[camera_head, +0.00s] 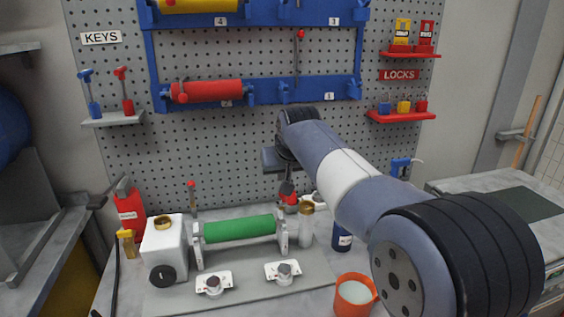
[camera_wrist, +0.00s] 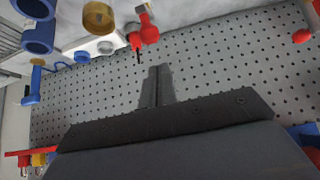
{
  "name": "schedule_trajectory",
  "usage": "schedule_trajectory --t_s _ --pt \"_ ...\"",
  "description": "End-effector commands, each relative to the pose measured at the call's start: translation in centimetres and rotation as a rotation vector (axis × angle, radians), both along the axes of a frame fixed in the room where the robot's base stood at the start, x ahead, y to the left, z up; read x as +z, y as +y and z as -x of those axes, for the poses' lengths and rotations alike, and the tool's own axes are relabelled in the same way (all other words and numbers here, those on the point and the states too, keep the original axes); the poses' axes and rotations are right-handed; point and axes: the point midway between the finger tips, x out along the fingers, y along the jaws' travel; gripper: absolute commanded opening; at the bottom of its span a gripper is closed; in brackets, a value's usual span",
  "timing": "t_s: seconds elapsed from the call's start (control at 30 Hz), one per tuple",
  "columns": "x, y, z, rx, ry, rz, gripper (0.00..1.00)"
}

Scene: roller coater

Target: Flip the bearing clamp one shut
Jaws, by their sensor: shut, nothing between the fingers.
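The green roller (camera_head: 240,229) lies across its stand. At its left end a thin lever with a red tip (camera_head: 192,185) stands upright. At its right end is a red part (camera_head: 289,199), partly hidden behind my gripper. I cannot tell which end is bearing clamp one. My gripper (camera_head: 287,184) points down above the roller's right end. In the wrist view my gripper (camera_wrist: 157,70) is shut and empty. A red part (camera_wrist: 146,34) with a thin dark pin shows just beyond the fingertips, apart from them in the picture.
A white jug (camera_head: 163,247) stands left of the roller. A gold-lidded jar (camera_head: 306,228), a blue can (camera_head: 342,237) and an orange cup (camera_head: 354,294) stand to the right. Two knob plates (camera_head: 214,284) sit in front. The perforated wall (camera_head: 250,150) is close behind.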

Motion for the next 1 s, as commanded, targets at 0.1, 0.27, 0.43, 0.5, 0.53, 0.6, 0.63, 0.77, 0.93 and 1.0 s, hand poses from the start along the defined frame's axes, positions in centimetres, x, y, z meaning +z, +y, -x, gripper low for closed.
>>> schedule_trajectory --t_s 0.1,0.27,0.43,0.5,0.53,0.6,0.63,0.77,0.93,1.0 --pt "-0.9 -0.2 0.6 0.000 0.002 0.001 0.00" --pt "-1.3 -0.3 1.0 0.000 0.001 0.000 0.00" --pt "-1.4 -0.3 1.1 0.000 0.001 0.000 0.00" --pt "-1.4 -0.3 1.1 0.000 0.001 0.000 0.00" --pt "-1.4 -0.3 1.1 0.000 0.001 0.000 0.00" --pt "-1.4 -0.3 1.0 0.000 0.001 0.000 0.00" --pt "-1.4 -0.3 1.0 0.000 0.001 0.000 0.00" --pt "-1.5 -0.3 1.1 0.000 -0.006 -0.002 0.00" --pt "-2.0 -0.4 1.5 0.000 -0.034 -0.010 0.00" --pt "-1.9 -0.4 1.6 0.000 -0.043 -0.012 0.00"
